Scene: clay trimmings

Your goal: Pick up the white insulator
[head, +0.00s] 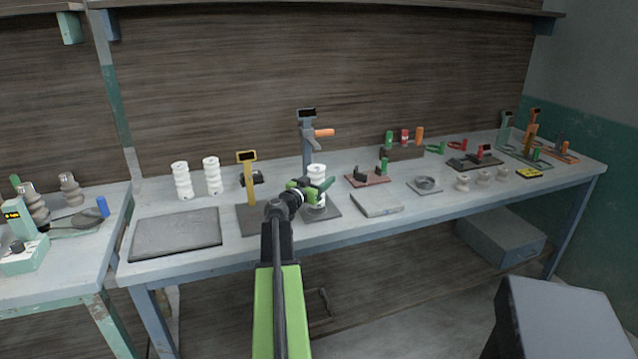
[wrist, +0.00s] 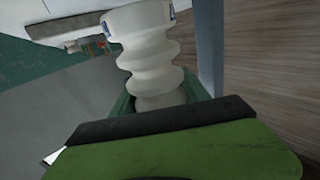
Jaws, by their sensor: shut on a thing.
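A white ribbed insulator (head: 317,175) stands upright in the head view over the base of the grey press-like stand (head: 307,140). My gripper (head: 318,190) is shut on it, with green fingers around its body. In the wrist view the insulator (wrist: 145,50) shows its wavy ribs and small blue marks near one end; its other end is hidden behind my gripper. I cannot tell whether its bottom touches the stand's base. Two more white insulators, one (head: 182,181) and another (head: 212,176), stand on the bench to the left.
A yellow stand (head: 248,180) is just left of my gripper, and a dark mat (head: 176,233) lies further left. A grey slab (head: 377,202) lies to the right. Several small tools and fixtures fill the bench's right side.

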